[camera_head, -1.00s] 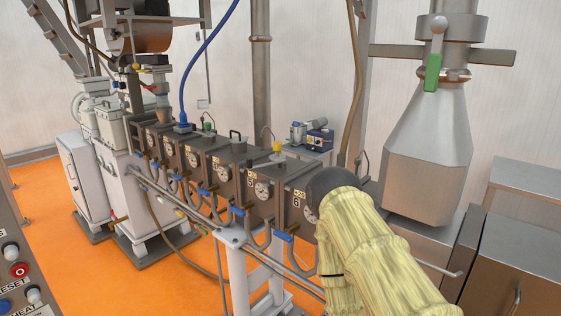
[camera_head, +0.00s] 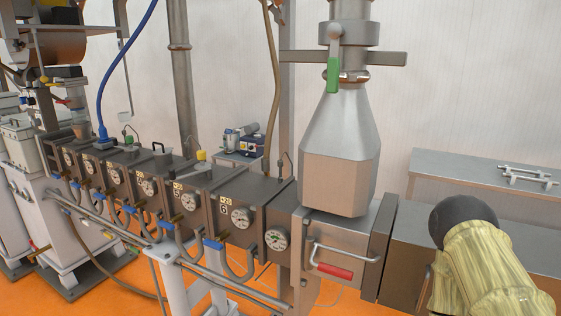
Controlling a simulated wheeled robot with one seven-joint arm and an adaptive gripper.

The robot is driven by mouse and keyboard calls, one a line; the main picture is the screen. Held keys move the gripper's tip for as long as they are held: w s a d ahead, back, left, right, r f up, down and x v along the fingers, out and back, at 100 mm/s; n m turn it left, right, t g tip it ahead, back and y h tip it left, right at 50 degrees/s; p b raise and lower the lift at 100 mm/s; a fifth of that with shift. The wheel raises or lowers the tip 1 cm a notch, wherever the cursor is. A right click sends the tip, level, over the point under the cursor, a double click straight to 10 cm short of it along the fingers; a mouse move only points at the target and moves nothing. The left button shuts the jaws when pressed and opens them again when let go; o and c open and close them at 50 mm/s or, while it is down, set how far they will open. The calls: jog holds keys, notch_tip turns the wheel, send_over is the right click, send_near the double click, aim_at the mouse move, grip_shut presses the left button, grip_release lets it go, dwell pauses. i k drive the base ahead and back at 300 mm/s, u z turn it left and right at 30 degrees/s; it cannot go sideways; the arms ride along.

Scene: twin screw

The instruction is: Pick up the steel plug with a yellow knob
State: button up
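The steel plug with a yellow knob (camera_head: 201,156) sits on top of the dark machine barrel (camera_head: 236,194), a little left of the middle of the picture. Its yellow knob stands up above the block, and its steel part is small and hard to make out. My arm, in a yellowish sleeve with a dark joint, shows at the lower right, well away from the plug. My gripper is not in view.
Gauges (camera_head: 241,217) and blue-handled pipes line the barrel's front. A large steel hopper (camera_head: 341,150) stands right of the plug, above a block with a red-handled door (camera_head: 333,271). A blue hose (camera_head: 112,75) rises at left. A steel table (camera_head: 450,170) stands at back right.

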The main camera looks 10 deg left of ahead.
aim_at(201, 154)
jog(key=z, duration=2.05)
jog(key=k, duration=1.75)
jog(key=u, duration=2.15)
jog(key=i, duration=0.5)
jog(key=z, duration=0.1)
